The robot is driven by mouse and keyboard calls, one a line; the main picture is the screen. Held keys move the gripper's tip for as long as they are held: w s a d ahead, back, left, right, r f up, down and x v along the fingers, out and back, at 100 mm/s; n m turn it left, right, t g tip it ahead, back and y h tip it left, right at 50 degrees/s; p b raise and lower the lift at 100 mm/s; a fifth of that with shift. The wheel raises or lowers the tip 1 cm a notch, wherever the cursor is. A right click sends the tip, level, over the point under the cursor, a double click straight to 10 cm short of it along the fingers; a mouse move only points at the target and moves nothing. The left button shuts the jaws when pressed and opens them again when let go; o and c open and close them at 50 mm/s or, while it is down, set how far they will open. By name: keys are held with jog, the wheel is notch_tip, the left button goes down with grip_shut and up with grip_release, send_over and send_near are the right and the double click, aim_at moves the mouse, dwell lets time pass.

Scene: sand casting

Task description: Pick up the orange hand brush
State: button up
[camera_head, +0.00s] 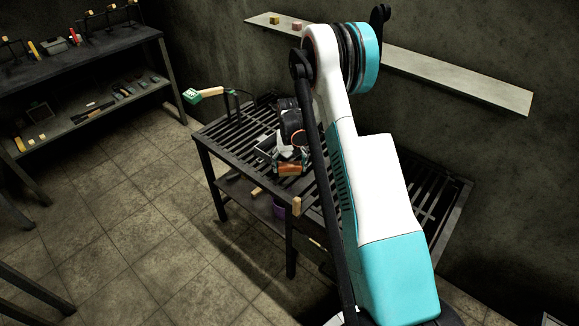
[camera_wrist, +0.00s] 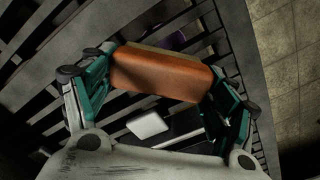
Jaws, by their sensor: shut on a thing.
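The orange hand brush (camera_head: 290,169) shows as an orange-brown block near the front edge of the slatted metal table. In the wrist view the brush (camera_wrist: 160,73) lies across the jaws, with a finger at each end. My gripper (camera_wrist: 162,80) is shut on it, with teal and dark finger links on both sides. In the head view my gripper is small and partly hidden by my arm. The brush is over the slats in the wrist view; I cannot tell how high. Its bristles cannot be made out.
A wall shelf (camera_head: 455,79) runs behind my arm. A tool rack (camera_head: 90,62) stands left; tiled floor lies between.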

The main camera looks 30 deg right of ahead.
aim_at(290, 162)
notch_tip(290, 162, up, 20)
jog(key=p, duration=0.5)
jog(key=shift+p, duration=0.3)
jog(key=shift+f, duration=0.1)
